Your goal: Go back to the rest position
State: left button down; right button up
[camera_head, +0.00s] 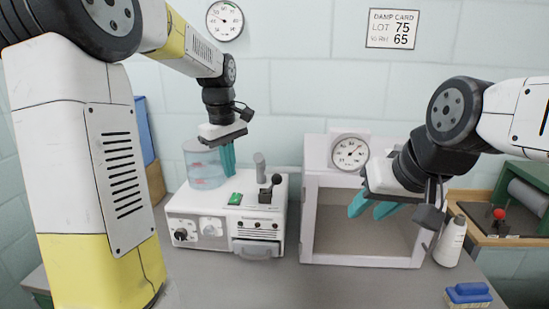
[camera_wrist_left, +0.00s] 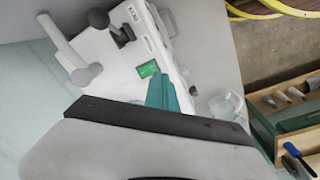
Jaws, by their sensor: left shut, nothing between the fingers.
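My left gripper (camera_head: 228,158) hangs pointing down, with its teal fingers together and empty. It is beside the clear cylinder (camera_head: 204,166) and near the back of the white machine (camera_head: 218,217). In the left wrist view the left fingers (camera_wrist_left: 162,92) show close together, near the machine's green display (camera_wrist_left: 148,69). My right gripper (camera_head: 372,206) is in front of the upper part of the white open-fronted box (camera_head: 308,225). Its teal fingers point left and down, apart, with nothing seen between them.
The machine has a black-knobbed lever (camera_head: 271,186) and a grey post (camera_head: 260,164). A dial gauge (camera_head: 350,152) tops the box. A white bottle (camera_head: 450,241) and a blue brush (camera_head: 468,294) are at the right. The grey bench front is clear.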

pick_arm(q)
jog(key=s+d+r+m+t+h, duration=0.1)
jog(key=s+m, duration=0.4)
jog(key=s, duration=0.5)
jog(key=s+d+r+m+t, duration=0.1)
jog(key=s+m+t, duration=0.3)
jog(key=s, duration=0.6)
jog(key=shift+s+r+m+h, duration=0.3)
jog(key=shift+s+m+h, duration=0.1)
jog(key=shift+m, duration=0.2)
